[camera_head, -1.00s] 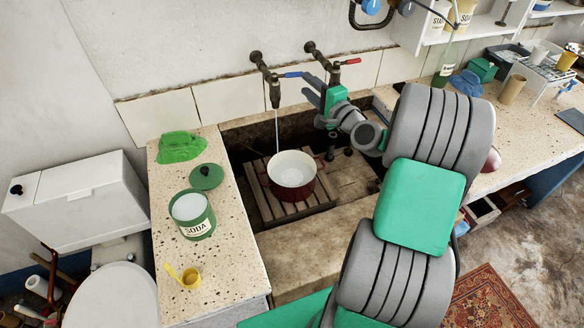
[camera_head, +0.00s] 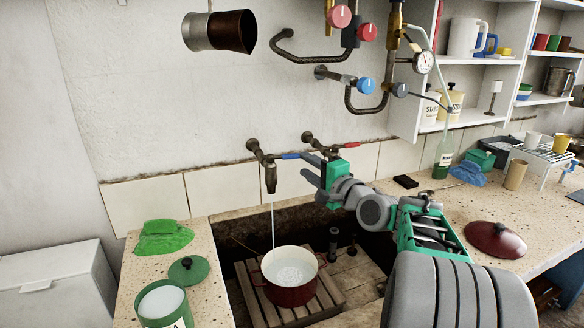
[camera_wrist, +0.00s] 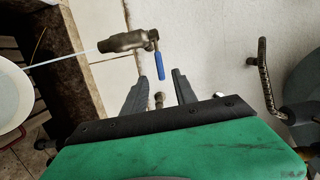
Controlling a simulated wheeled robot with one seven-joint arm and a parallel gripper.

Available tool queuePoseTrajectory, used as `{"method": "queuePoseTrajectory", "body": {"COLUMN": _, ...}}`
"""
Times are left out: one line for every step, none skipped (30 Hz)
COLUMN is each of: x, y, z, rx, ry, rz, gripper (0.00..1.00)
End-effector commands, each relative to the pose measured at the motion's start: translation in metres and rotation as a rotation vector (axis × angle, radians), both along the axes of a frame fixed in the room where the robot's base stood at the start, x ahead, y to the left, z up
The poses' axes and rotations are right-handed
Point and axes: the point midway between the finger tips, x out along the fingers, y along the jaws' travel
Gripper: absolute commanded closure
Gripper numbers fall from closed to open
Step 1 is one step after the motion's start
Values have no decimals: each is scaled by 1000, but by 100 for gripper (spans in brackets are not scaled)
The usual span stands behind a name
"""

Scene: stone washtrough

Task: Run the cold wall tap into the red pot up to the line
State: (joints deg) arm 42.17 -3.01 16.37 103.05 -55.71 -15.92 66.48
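The red pot (camera_head: 291,291), white inside, stands upright on a slatted wooden rack in the trough. A thin stream of water falls from the cold tap (camera_head: 270,178) into it, and the water surface ripples. No fill line can be made out. The tap's blue lever (camera_head: 290,156) points right; it also shows in the wrist view (camera_wrist: 159,66). My gripper (camera_head: 308,168) is beside the lever, fingers apart and empty; in the wrist view the blue lever lies just beyond and between the fingertips (camera_wrist: 159,77). The pot's edge (camera_wrist: 24,100) shows at the left there.
A red-handled tap (camera_head: 345,146) is right of the cold one, close to my gripper. Pipes with red and blue knobs (camera_head: 366,86) hang above. A green tin (camera_head: 164,306) and green cloth (camera_head: 163,237) lie on the left counter, a dark red lid (camera_head: 495,240) on the right.

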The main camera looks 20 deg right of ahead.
Motion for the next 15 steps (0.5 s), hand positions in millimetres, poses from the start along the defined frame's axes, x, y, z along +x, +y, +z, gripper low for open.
{"method": "queuePoseTrajectory", "body": {"x": 1, "y": 1, "z": 1, "rx": 21, "ry": 6, "rz": 2, "gripper": 66}}
{"method": "queuePoseTrajectory", "body": {"x": 3, "y": 1, "z": 1, "rx": 30, "ry": 8, "rz": 3, "gripper": 66}}
{"method": "queuePoseTrajectory", "body": {"x": 7, "y": 2, "z": 1, "rx": 36, "ry": 9, "rz": 3, "gripper": 66}}
{"method": "queuePoseTrajectory", "body": {"x": 11, "y": 3, "z": 0, "rx": 37, "ry": 9, "rz": 4, "gripper": 66}}
{"method": "queuePoseTrajectory", "body": {"x": 16, "y": 5, "z": 0, "rx": 36, "ry": 9, "rz": 5, "gripper": 66}}
{"method": "queuePoseTrajectory", "body": {"x": 23, "y": 6, "z": 0, "rx": 35, "ry": 8, "rz": 5, "gripper": 66}}
{"method": "queuePoseTrajectory", "body": {"x": 29, "y": 8, "z": 0, "rx": 35, "ry": 9, "rz": 6, "gripper": 66}}
{"method": "queuePoseTrajectory", "body": {"x": 35, "y": 8, "z": 1, "rx": 34, "ry": 8, "rz": 6, "gripper": 66}}
{"method": "queuePoseTrajectory", "body": {"x": 43, "y": 10, "z": 0, "rx": 35, "ry": 9, "rz": 6, "gripper": 66}}
{"method": "queuePoseTrajectory", "body": {"x": 49, "y": 11, "z": 0, "rx": 34, "ry": 8, "rz": 6, "gripper": 66}}
{"method": "queuePoseTrajectory", "body": {"x": 54, "y": 12, "z": 0, "rx": 34, "ry": 8, "rz": 5, "gripper": 66}}
{"method": "queuePoseTrajectory", "body": {"x": 61, "y": 13, "z": 0, "rx": 34, "ry": 7, "rz": 5, "gripper": 66}}
{"method": "queuePoseTrajectory", "body": {"x": 65, "y": 13, "z": 0, "rx": 34, "ry": 8, "rz": 4, "gripper": 66}}
{"method": "queuePoseTrajectory", "body": {"x": 68, "y": 14, "z": 0, "rx": 34, "ry": 8, "rz": 3, "gripper": 66}}
{"method": "queuePoseTrajectory", "body": {"x": 72, "y": 15, "z": 0, "rx": 34, "ry": 7, "rz": 4, "gripper": 66}}
